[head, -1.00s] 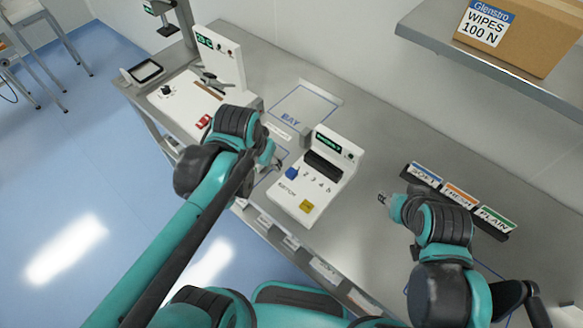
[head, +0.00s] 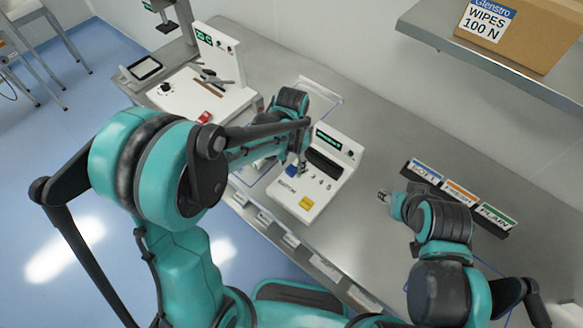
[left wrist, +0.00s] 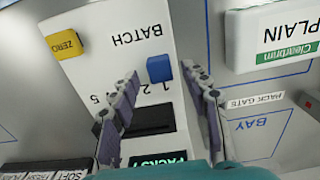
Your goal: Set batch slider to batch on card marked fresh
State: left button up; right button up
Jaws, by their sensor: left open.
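The white batch unit (head: 322,195) stands on the bench with a blue slider knob (head: 291,170), digits and the word BATCH. In the left wrist view the blue knob (left wrist: 159,69) is beside the digit 1, between the fingertips of my open left gripper (left wrist: 160,74). I cannot tell whether they touch it. In the head view my left gripper (head: 301,166) is over the unit and partly covers the digits. The FRESH card (head: 460,192) is in the rack's middle; its small print is unreadable. My right gripper (head: 384,196) is left of the rack; its jaw state is unclear.
The SOFT card (head: 425,173) and PLAIN card (head: 496,215) flank FRESH. A yellow ZERO button (left wrist: 62,44) is on the unit. A PLAIN pack (left wrist: 272,35) lies beside the unit. A white machine (head: 219,58) stands at the left; a shelf (head: 470,55) overhangs the right.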

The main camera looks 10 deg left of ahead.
aim_at(307, 184)
pick_arm(q)
notch_tip(307, 184, down, 2)
grip_shut()
jog(key=s+d, duration=0.2)
jog(key=d, duration=0.1)
jog(key=s+d, duration=0.1)
jog(key=d, duration=0.1)
jog(key=shift+d+b, duration=0.15)
jog(key=shift+b, duration=0.25)
grip_release()
